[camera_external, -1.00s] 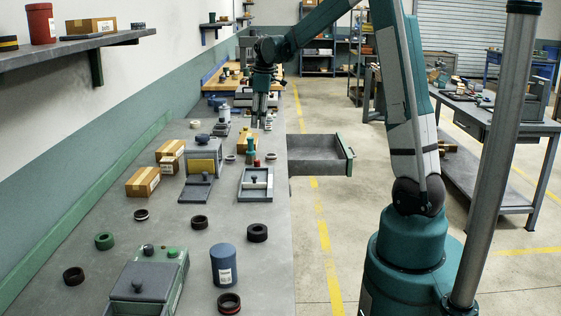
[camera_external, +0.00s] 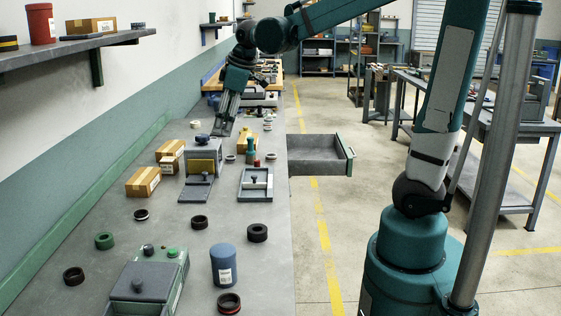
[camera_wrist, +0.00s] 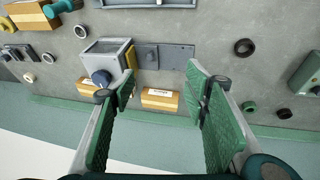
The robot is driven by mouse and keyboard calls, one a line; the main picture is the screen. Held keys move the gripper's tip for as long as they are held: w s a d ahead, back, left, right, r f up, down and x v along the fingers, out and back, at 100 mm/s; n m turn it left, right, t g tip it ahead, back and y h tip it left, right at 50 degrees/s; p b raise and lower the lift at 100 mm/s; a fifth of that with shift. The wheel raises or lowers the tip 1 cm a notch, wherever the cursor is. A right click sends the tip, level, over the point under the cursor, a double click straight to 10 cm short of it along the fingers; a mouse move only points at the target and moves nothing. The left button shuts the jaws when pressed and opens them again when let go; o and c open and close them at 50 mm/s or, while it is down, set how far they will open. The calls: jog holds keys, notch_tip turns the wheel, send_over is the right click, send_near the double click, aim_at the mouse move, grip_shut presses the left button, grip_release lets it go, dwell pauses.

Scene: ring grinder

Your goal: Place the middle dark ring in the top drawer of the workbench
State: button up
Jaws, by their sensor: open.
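Several dark rings lie flat on the workbench (camera_external: 235,265). The middle one appears to be the dark ring (camera_external: 199,222) between a white-marked ring and a thicker dark ring; it seems to be the dark ring (camera_wrist: 244,48) right of my fingers in the wrist view. The open drawer (camera_external: 318,158), grey with a green front, sticks out from the bench's right side and looks empty. My gripper (camera_external: 221,131) is over the far part of the bench, behind the grey box. In the wrist view my gripper (camera_wrist: 163,92) is open with nothing held between its fingers.
A grey box with a yellow panel (camera_external: 203,160), cardboard boxes (camera_external: 142,182) and a slotted tray (camera_external: 255,185) stand on the bench. Nearer are a green ring (camera_external: 105,241), a blue canister (camera_external: 223,265) and a green machine (camera_external: 150,280). The wall runs along the left.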

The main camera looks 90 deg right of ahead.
jog(key=s+a+f+t, duration=0.1)
jog(key=s+a, duration=0.3)
jog(key=a, duration=0.7)
jog(key=s+a+f+t+y, duration=0.1)
jog(key=s+a, duration=0.3)
jog(key=a, duration=0.8)
jog(key=s+a+f+t+y, duration=0.1)
jog(key=s+a, duration=0.3)
jog(key=a, duration=0.7)
jog(key=shift+a+f+t, duration=0.3)
jog(key=shift+a+f, duration=0.05)
